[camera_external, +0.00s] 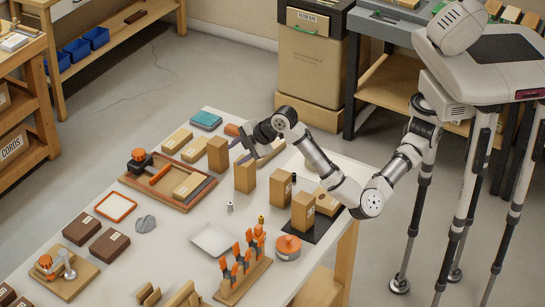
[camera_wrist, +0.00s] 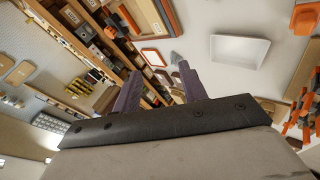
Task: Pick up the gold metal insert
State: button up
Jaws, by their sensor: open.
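The gold metal insert (camera_external: 261,219) is a small upright gold cylinder on the white bench. It stands right of the silver cylinder and left of the cardboard boxes; I cannot make it out in the wrist view. My gripper (camera_external: 240,151) is above the far part of the bench, near two tall cardboard boxes, well apart from the gold insert. Its purple fingers are spread with nothing visible between them, and they also show in the wrist view (camera_wrist: 157,86).
A silver cylinder (camera_external: 230,207), a white tray (camera_external: 213,240) and an orange round container (camera_external: 288,246) are around the insert. Tall cardboard boxes (camera_external: 280,188) stand between it and my arm. An orange clamp rack (camera_external: 243,277) is in front. A wooden tray (camera_external: 140,184) lies left.

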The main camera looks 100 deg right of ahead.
notch_tip(320, 180, down, 4)
jog(key=s+a+n+g+y, duration=0.1)
jog(key=s+g+y, duration=0.1)
jog(key=g, duration=0.1)
jog(key=n+g+y, duration=0.2)
jog(key=g, duration=0.2)
send_over(261, 216)
jog(key=f, duration=0.8)
jog(key=f+p, duration=0.1)
jog(key=f, duration=0.3)
jog(key=shift+s+d+f, duration=0.1)
jog(key=shift+s+d, duration=0.2)
jog(key=shift+d, duration=0.1)
jog(key=shift+w+a+f+p, duration=0.1)
jog(key=shift+f+p, duration=0.1)
jog(key=shift+f, duration=0.8)
jog(key=shift+w+a+f+p, duration=0.15)
jog(key=shift+f+p, duration=0.1)
jog(key=shift+f, duration=0.75)
jog(key=shift+w+a+f+p, duration=0.1)
jog(key=shift+f+p, duration=0.1)
jog(key=shift+f, duration=0.8)
jog(key=shift+c, duration=0.2)
grip_shut()
